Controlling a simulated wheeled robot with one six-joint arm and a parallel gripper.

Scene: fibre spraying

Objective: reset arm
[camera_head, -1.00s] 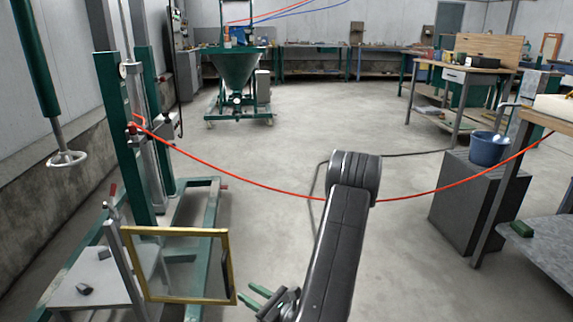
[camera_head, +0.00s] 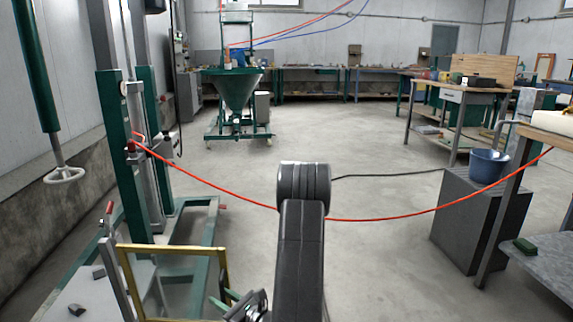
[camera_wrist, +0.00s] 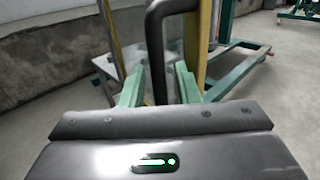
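My gripper (camera_head: 226,299) is low in the head view, at the lower right of a yellow frame (camera_head: 175,249). Its green fingers overlap the frame's right side in the picture; I cannot tell whether they touch it. In the wrist view my gripper (camera_wrist: 159,68) has its two green fingers apart. A dark bent bar (camera_wrist: 155,52) shows between and beyond them, close to a yellow upright (camera_wrist: 201,40). The fingers are not shut on the bar. My dark arm stands in the lower middle of the head view.
A green stand (camera_head: 128,165) with a pale plate is at left. A red hose (camera_head: 385,218) sags across the view beyond my arm. A blue bucket (camera_head: 488,166) sits on a dark block (camera_head: 462,222) at right. Open floor lies ahead.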

